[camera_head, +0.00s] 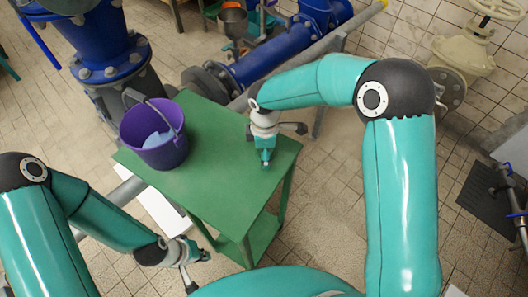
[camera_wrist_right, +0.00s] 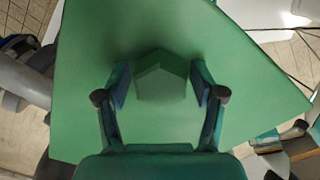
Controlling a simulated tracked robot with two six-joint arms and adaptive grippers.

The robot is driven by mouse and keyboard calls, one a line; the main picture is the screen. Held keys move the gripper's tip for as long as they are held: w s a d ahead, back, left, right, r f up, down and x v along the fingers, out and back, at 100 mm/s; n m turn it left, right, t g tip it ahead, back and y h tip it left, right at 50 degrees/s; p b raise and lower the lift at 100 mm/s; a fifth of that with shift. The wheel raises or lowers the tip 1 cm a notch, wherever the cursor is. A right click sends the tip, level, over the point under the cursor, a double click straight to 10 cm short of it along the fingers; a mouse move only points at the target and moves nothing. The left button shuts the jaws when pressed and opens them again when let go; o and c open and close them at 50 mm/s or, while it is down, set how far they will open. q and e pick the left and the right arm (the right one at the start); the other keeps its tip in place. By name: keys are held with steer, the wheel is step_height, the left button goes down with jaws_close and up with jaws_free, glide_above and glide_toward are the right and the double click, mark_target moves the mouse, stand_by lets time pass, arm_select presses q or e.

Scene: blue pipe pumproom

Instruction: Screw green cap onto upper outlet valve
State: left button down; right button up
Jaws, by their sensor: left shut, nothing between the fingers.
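The green cap (camera_wrist_right: 160,80), a faceted block, sits on the green table (camera_wrist_right: 95,130) in the right wrist view. My right gripper (camera_wrist_right: 160,88) is open, one finger on each side of the cap with visible gaps. In the head view my right gripper (camera_head: 266,160) points down over the right part of the table (camera_head: 215,185); I cannot make out the cap there. My left gripper (camera_head: 207,256) is shut and empty, low beside the table's front left leg. I cannot tell which fitting is the upper outlet valve.
A purple bucket (camera_head: 168,158) with a pale blue thing inside stands on the table's left side. Blue pipes (camera_head: 270,55) run behind the table. A cream valve with a handwheel (camera_head: 497,8) is at the upper right.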

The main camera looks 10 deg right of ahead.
steer(key=shift+s+f, duration=0.15)
steer(key=shift+s, duration=0.1)
steer(key=c, duration=0.8)
steer(key=shift+w+r+p, duration=0.2)
steer(key=shift+r+p, duration=0.35)
steer(key=shift+r, duration=0.1)
steer(key=shift+r+p, duration=1.6)
steer(key=shift+r, duration=0.85)
